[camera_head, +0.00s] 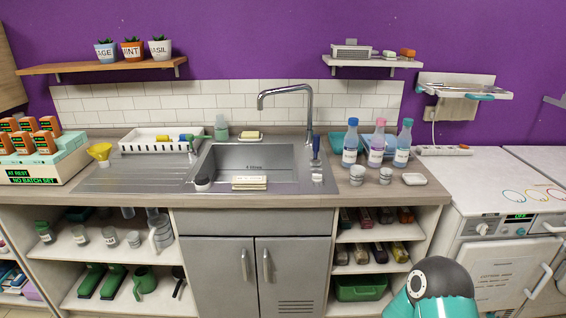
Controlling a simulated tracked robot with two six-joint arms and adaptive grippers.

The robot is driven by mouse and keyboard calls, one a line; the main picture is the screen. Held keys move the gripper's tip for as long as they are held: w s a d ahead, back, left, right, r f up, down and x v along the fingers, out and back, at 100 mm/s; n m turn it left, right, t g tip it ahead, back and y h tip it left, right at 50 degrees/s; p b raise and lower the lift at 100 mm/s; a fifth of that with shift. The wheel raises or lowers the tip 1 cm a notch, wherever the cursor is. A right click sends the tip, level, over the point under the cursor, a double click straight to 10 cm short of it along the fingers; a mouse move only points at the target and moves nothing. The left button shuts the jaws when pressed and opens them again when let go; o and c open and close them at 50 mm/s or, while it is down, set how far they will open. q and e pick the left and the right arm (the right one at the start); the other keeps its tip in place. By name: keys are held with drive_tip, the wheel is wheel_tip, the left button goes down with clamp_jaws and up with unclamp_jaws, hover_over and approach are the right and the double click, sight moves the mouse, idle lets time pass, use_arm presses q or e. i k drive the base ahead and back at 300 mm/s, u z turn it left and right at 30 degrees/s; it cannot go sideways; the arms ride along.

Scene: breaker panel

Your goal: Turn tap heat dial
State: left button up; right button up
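A chrome tap (309,112) stands behind the right side of the steel sink (252,157), its curved spout reaching left over the basin. A blue upright handle (316,146) shows just right of the tap's base. I cannot tell whether this is part of the tap or a separate brush. A small dark round piece with a light base (202,183) sits at the sink's front left edge. No clearly marked heat dial can be made out on the tap. Neither gripper is in view. Only a teal and dark link of my own arm shows at the bottom right.
Three bottles (376,150) stand right of the sink, near small cups and a white dish (414,179). A white rack (160,142) and yellow funnel (100,153) are left. Cupboard doors (246,272) below are shut.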

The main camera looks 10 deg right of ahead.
sight(317, 178)
drive_tip(key=z, duration=0.05)
drive_tip(key=i, duration=0.95)
drive_tip(key=z, duration=0.45)
